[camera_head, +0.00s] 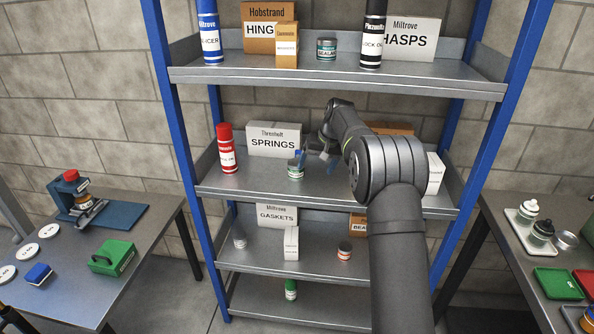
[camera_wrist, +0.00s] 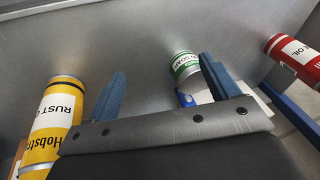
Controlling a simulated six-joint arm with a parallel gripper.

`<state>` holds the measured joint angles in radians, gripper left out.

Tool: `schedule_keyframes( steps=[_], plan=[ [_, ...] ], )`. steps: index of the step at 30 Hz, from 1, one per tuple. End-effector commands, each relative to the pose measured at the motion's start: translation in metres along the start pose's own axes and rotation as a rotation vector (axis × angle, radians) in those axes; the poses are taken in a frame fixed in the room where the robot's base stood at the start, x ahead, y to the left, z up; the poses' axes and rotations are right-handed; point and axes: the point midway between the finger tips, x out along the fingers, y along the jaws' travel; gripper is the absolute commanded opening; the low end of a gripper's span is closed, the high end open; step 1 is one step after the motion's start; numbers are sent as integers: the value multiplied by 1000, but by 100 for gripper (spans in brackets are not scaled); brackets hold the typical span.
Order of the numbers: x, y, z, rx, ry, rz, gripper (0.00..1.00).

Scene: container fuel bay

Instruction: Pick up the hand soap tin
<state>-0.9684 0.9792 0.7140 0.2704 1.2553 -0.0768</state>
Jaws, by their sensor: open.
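The hand soap tin (camera_head: 296,171) stands on the second shelf from the top, in front of the SPRINGS box. It is small, with a green and white label, and its label partly reads "SOAP" in the wrist view (camera_wrist: 186,66). My gripper (camera_head: 313,156) is at the tin's upper right in the head view, its blue fingers spread. In the wrist view my gripper (camera_wrist: 162,70) is open and empty between its fingers. The tin shows close to the right finger, which partly overlaps it. I cannot tell whether they touch.
A red spray can (camera_head: 227,149) and the SPRINGS box (camera_head: 274,139) stand on the same shelf. A yellow RUST can (camera_wrist: 53,120) is left of my fingers. The shelf above (camera_head: 335,74) and blue uprights bound the space.

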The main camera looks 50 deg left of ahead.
Motion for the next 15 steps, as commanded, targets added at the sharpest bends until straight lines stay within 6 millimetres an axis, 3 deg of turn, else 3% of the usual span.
schedule_keyframes(
  steps=[3,6,15],
  plan=[
    [17,-26,-35,-210,85,88,81],
    [23,-38,-51,-313,126,133,81],
    [47,-41,-61,-358,145,155,81]
  ],
)
